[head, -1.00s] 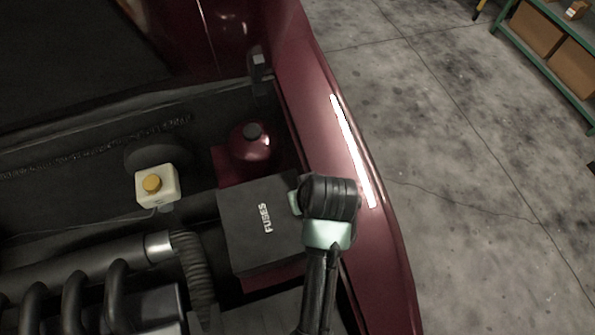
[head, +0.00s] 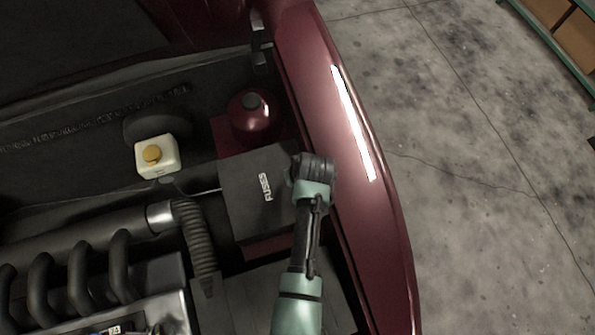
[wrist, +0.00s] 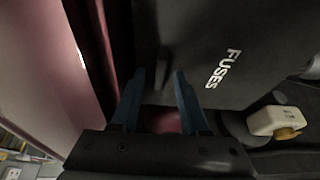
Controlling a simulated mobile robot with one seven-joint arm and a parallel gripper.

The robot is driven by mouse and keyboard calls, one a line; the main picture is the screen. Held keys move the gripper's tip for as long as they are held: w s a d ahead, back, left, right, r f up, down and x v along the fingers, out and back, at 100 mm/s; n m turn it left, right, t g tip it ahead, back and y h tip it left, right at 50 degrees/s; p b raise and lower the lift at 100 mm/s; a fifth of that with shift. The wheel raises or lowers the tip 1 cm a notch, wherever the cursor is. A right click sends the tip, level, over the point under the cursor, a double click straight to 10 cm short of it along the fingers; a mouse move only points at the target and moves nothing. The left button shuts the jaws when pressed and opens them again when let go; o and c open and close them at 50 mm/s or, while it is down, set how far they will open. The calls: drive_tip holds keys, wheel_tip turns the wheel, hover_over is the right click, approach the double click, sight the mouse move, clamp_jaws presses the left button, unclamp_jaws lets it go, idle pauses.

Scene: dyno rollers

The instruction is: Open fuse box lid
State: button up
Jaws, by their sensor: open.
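The fuse box lid (head: 240,205) is a black panel marked FUSES at the right side of the engine bay. It looks shut. In the wrist view the lid (wrist: 190,35) fills the upper middle, with a small raised tab (wrist: 162,68) at its edge. My gripper (wrist: 160,92) is open, with its blue fingers either side of the tab's line and the tab a little beyond or between the tips. I cannot tell whether a finger touches it. In the head view my wrist covers the lid's right edge and hides the fingers.
The dark red fender (head: 355,150) runs close along the right of the box. A white reservoir with a yellow cap (head: 155,157) and a ribbed hose (head: 192,235) are to the left. Open concrete floor lies beyond the fender.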

drive_tip(key=shift+w+f, duration=0.15)
drive_tip(key=shift+f, duration=0.05)
clamp_jaws()
idle(1.4)
